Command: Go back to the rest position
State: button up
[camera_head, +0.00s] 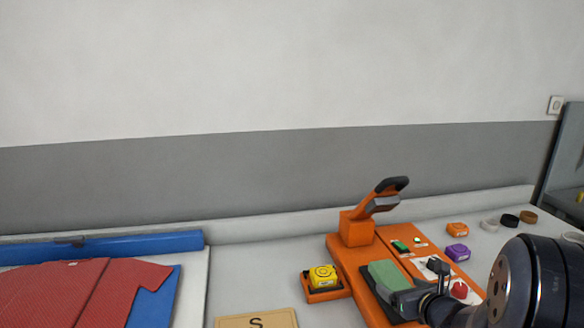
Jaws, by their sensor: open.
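My arm comes in at the lower right, with a large dark round link. My gripper (420,286) is at its left end, over the right part of an orange press-like machine (345,262). Its jaws are apart, and I see nothing held between them. The machine's lever with a black handle is raised. The arm hides part of the machine's front right.
A red striped shirt (75,290) lies on a blue board at the left. A yellow block (322,276) sits in an orange tray. Orange (457,229) and purple (457,252) blocks and several small rolls stand at the right.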

jog(key=shift+w+a+f+b, duration=0.2)
jog(key=shift+w+f+b, duration=0.15)
jog(key=shift+w+f, duration=0.5)
jog(key=shift+w+r+p, duration=0.1)
jog(key=shift+r+p, duration=0.35)
jog(key=shift+r, duration=0.65)
